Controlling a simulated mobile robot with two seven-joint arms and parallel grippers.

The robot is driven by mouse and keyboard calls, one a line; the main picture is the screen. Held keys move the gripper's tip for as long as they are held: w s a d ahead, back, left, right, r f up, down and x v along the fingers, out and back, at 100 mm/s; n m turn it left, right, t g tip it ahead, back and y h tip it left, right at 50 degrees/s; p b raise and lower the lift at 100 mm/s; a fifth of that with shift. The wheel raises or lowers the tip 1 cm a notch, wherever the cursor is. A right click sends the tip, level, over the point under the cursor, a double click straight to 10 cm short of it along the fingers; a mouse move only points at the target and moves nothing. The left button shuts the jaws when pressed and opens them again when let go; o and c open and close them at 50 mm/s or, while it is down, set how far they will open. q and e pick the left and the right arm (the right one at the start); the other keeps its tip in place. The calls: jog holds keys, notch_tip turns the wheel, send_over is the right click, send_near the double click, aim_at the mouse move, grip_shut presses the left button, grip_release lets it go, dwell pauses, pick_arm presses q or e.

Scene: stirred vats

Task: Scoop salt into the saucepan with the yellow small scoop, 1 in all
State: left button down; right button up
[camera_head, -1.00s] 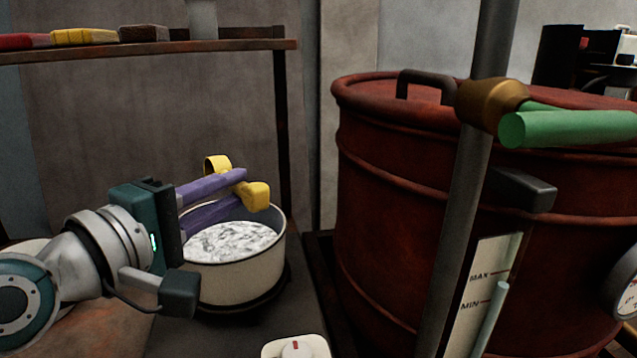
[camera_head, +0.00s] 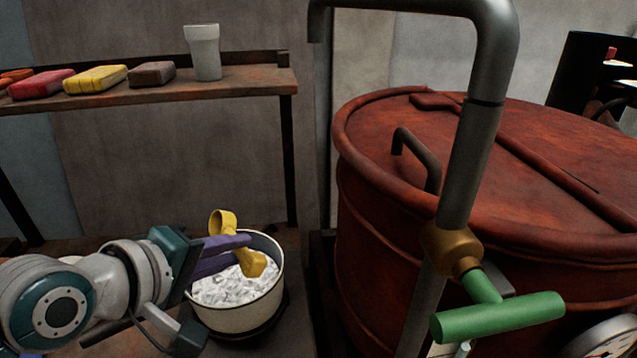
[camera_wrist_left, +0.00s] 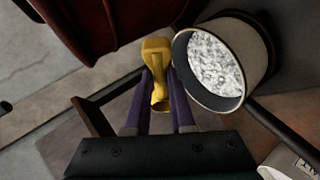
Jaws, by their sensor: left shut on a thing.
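My left gripper (camera_head: 241,250) has purple fingers and is shut on the yellow small scoop (camera_head: 251,262). I cannot tell what the scoop holds. My right gripper is out of view.
A large red vat (camera_head: 390,230) stands to the right, with a grey pipe (camera_head: 468,165) and green-handled valve (camera_head: 498,317) in front. A shelf (camera_head: 230,92) behind holds a white cup (camera_head: 203,52) and coloured blocks, including a yellow one (camera_head: 95,79). The vat also shows in the wrist view.

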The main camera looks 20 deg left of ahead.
pick_arm(q)
jog(key=g+p, duration=0.1)
jog(key=p, duration=0.1)
jog(key=r+m+g+y+p, duration=0.1)
jog(key=g+p, duration=0.1)
jog(key=shift+w+d+r+y, duration=0.2)
jog(key=shift+w+y, duration=0.1)
jog(key=shift+w, duration=0.1)
jog(key=g, duration=0.1)
jog(key=g+y, duration=0.1)
jog(key=shift+w+d+m+g, duration=0.1)
jog(key=shift+w+m+g, duration=0.15)
jog(key=shift+m+g, duration=0.05)
jog(key=shift+d+r+g+y+p, duration=0.1)
jog(key=shift+g+y+p, duration=0.2)
jog(key=shift+g+p, duration=0.35)
jog(key=shift+w+g, duration=0.1)
jog(key=shift+g, duration=0.25)
jog(key=shift+w+f+m+g+y+b, duration=0.1)
jog(key=shift+f+m+g+y+b, duration=0.25)
jog(key=shift+g+y+b, duration=0.3)
jog(key=shift+g, duration=0.25)
jog(key=shift+r, duration=0.15)
